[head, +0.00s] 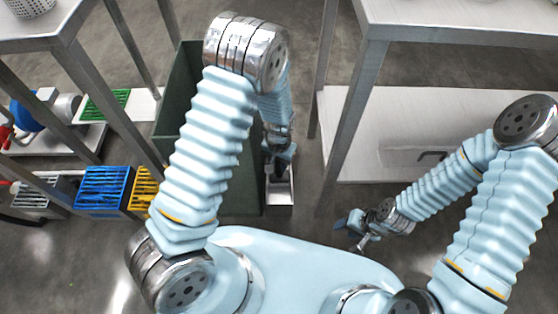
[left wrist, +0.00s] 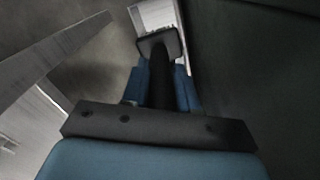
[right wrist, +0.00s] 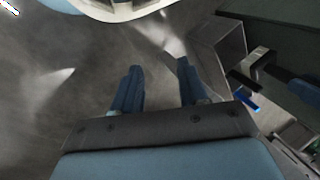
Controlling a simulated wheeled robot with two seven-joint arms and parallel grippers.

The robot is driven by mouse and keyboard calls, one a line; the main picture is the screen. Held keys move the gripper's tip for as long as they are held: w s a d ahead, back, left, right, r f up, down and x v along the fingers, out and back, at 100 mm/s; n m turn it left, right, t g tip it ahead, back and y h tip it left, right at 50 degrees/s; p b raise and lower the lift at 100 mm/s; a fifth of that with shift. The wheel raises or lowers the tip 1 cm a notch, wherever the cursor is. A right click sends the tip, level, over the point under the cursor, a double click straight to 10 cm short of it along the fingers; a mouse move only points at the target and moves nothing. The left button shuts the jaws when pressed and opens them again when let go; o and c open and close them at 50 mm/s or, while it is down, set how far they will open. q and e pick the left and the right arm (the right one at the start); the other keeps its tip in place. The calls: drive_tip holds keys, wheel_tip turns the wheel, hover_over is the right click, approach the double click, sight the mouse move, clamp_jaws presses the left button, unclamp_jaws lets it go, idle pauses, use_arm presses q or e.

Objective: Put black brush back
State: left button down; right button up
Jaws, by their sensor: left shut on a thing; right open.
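My left gripper (head: 280,155) is shut on the black brush; in the left wrist view the brush's black handle (left wrist: 160,85) stands between the blue fingers, with a wider dark end (left wrist: 159,42) beyond them. In the head view the gripper is just above a small open metal holder (head: 281,196), beside the dark green bin. The holder also shows in the right wrist view (right wrist: 218,42). I cannot tell whether the brush touches it. My right gripper (head: 350,230) is open and empty over the floor; its two blue fingers stand apart in the right wrist view (right wrist: 160,90).
The dark green bin (head: 182,78) stands left of the holder, partly behind my left arm. A metal table (head: 440,14) with a lower shelf (head: 350,150) stands at the right. Blue (head: 103,188) and yellow (head: 143,190) crates are at the left. Floor around my right gripper is clear.

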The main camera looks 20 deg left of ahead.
use_arm(q)
wheel_tip(320, 180, down, 13)
drive_tip(key=b, duration=0.9)
drive_tip(key=shift+f+b, duration=0.1)
drive_tip(key=shift+b, duration=0.3)
drive_tip(key=shift+f+b, duration=0.55)
drive_tip(key=shift+f, duration=0.15)
drive_tip(key=shift+f+b, duration=0.5)
drive_tip(key=shift+f, duration=0.15)
drive_tip(key=c, duration=0.8)
unclamp_jaws()
wheel_tip(320, 180, up, 14)
drive_tip(key=p, duration=0.3)
drive_tip(key=shift+f, duration=0.1)
